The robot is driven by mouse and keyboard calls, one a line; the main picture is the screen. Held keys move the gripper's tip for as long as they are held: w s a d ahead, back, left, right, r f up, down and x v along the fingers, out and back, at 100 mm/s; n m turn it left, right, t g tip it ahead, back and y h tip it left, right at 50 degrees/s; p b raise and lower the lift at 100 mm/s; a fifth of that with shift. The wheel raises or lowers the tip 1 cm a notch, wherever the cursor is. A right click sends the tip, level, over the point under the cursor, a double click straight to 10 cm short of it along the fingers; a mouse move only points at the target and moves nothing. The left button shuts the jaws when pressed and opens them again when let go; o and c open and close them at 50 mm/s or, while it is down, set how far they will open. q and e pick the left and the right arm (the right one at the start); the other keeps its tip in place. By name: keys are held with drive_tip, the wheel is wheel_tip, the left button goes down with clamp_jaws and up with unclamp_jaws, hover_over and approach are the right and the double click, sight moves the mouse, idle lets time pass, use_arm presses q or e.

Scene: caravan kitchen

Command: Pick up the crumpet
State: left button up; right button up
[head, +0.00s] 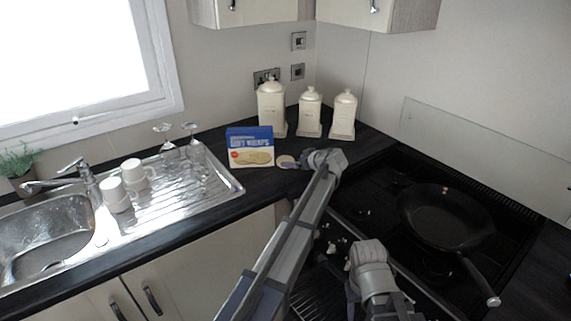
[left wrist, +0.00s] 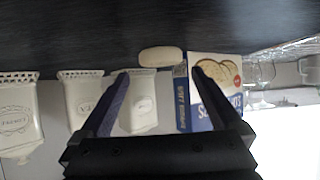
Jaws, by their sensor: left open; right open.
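The crumpet (head: 284,158) is a small pale, flat round on the dark worktop, in front of the canisters and just right of the blue box. In the left wrist view, which is upside down, the crumpet (left wrist: 160,56) is a pale oval lying flat beyond the fingertips. My left gripper (head: 293,165) is beside the crumpet in the head view, partly hiding it. In the wrist view my left gripper (left wrist: 160,73) is open and empty, its fingers spread to either side of the crumpet's line. Part of my right arm shows at the lower right; its jaws do not show.
A blue and white food box (head: 250,148) stands close left of the crumpet. Cream canisters (head: 311,113) stand behind it. The draining board (head: 185,185) with mugs and glasses is at left. A frying pan (head: 445,215) sits on the hob at right.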

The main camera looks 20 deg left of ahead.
sight(287, 160)
use_arm(q)
drive_tip(key=b+x, duration=0.2)
drive_tip(key=x, duration=0.3)
drive_tip(key=shift+f, duration=0.2)
drive_tip(key=shift+s+r, duration=0.1)
drive_tip(key=shift+c, duration=0.6)
drive_tip(key=c, duration=1)
drive_tip(key=shift+o, duration=0.2)
drive_tip(key=shift+r, duration=0.2)
wheel_tip(287, 160, up, 18)
drive_tip(key=p, duration=1.7)
drive_tip(key=shift+p, duration=0.35)
